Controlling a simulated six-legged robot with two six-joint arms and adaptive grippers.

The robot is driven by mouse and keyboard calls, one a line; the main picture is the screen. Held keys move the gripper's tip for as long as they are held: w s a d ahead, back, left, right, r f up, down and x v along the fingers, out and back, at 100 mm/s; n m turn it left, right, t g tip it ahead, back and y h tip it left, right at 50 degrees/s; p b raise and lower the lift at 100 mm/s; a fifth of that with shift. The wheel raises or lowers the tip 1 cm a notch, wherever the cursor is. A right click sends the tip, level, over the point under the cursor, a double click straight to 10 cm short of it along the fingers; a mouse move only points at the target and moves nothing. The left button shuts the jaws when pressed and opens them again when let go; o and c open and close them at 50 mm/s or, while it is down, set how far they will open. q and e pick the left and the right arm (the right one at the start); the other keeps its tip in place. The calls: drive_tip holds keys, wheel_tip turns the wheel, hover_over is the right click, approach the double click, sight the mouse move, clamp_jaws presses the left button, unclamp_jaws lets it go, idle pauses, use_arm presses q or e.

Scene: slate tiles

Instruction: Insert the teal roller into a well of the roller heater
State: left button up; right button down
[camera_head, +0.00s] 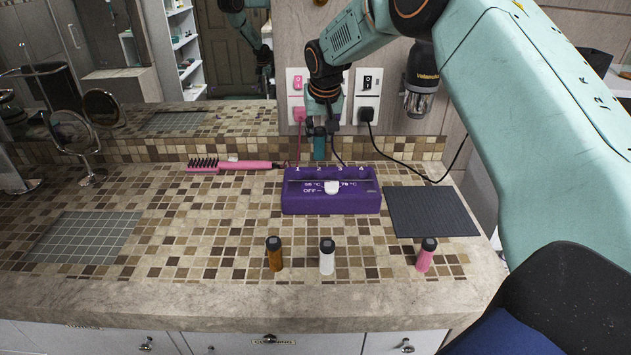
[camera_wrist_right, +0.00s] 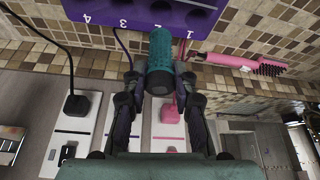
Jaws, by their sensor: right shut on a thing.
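The teal roller (camera_head: 319,148) is upright in my right gripper (camera_head: 319,127), behind and above the back edge of the purple roller heater (camera_head: 330,204), in line with the number 2. In the right wrist view the roller (camera_wrist_right: 160,62) is held between the two fingers of the right gripper (camera_wrist_right: 159,83). I cannot see the wells clearly in the head view. A white knob (camera_head: 332,187) is on the heater's front. My left gripper is not in view.
Brown (camera_head: 275,256), white (camera_head: 327,259) and pink (camera_head: 426,256) dark-topped cylinders stand in front of the heater. A pink brush (camera_head: 232,165) lies behind left. A dark mat (camera_head: 431,212) lies right. Cords run from wall plugs (camera_head: 366,115). The left counter is mostly clear.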

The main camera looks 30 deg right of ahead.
sight(319, 148)
wheel_tip(319, 148, down, 6)
drive_tip(key=shift+r, duration=0.15)
drive_tip(key=shift+a+f, duration=0.1)
drive_tip(key=shift+f, duration=0.15)
drive_tip(key=f, duration=0.3)
drive_tip(key=shift+s+f, duration=0.2)
drive_tip(key=shift+s, duration=0.05)
drive_tip(key=shift+w+f, duration=0.15)
drive_tip(key=shift+w, duration=0.15)
drive_tip(key=shift+s+f, duration=0.1)
drive_tip(key=shift+s+f, duration=0.1)
drive_tip(key=c, duration=1.5)
unclamp_jaws()
drive_tip(key=shift+s, duration=0.1)
drive_tip(key=o, duration=0.4)
drive_tip(key=shift+f, duration=0.2)
